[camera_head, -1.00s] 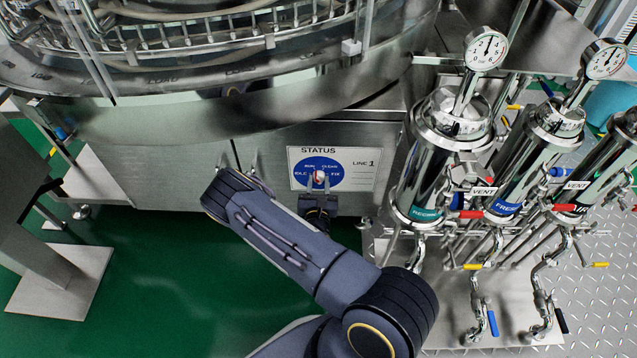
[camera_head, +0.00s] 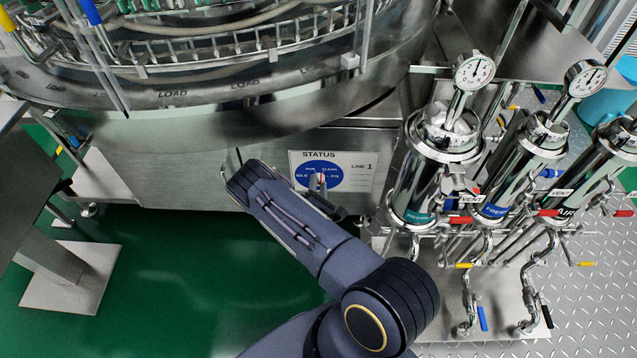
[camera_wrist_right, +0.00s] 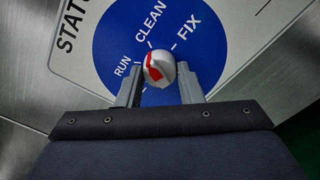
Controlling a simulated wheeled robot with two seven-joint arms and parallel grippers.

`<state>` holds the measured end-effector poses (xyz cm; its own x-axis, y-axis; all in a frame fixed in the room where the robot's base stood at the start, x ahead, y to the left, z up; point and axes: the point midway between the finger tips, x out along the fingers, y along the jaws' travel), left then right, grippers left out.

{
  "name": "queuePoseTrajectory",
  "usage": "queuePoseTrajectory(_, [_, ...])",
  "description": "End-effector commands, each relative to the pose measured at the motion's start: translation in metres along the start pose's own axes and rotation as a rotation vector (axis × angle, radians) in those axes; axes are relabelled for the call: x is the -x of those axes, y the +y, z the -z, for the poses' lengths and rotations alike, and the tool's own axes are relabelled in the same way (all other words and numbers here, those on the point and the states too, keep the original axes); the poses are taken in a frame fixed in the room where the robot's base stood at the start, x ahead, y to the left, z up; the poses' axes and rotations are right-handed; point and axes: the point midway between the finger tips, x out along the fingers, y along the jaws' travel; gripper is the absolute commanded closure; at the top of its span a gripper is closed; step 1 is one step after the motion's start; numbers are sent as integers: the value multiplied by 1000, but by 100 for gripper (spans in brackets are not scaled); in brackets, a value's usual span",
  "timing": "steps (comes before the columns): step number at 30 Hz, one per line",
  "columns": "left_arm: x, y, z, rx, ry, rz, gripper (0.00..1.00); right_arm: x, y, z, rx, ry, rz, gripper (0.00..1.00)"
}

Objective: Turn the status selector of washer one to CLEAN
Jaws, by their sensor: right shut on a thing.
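The status selector of washer one is a small white knob with a red mark (camera_wrist_right: 158,68) on a round blue dial (camera_wrist_right: 115,35). The dial also shows in the head view (camera_head: 338,177), on a white plate (camera_head: 362,166) reading STATUS and LINE 1. In the wrist view the red mark is on the knob's left side, toward RUN; its exact pointing is hard to tell. My right gripper (camera_wrist_right: 160,82) is shut on the knob, one finger on each side. In the head view my right gripper (camera_head: 318,186) reaches the knob from the lower right. My left gripper is not in view.
Steel cylinders with gauges, valves and coloured handles (camera_head: 440,160) stand close to the right of the plate. The washer's round steel rim (camera_head: 200,92) curves above it.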

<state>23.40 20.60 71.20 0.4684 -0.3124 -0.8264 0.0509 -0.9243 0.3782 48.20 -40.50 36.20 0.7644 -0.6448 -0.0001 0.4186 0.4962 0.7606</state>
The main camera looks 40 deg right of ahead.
Motion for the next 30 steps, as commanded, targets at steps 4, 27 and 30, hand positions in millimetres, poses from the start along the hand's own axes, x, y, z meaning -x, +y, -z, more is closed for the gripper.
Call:
queuePoseTrajectory(4, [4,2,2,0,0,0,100,0,1,0,-82,2,0,90])
queuePoseTrajectory(27, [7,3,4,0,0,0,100,0,0,1,-184,2,-1,90])
queuePoseTrajectory(30, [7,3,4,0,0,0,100,0,0,1,-184,2,0,56])
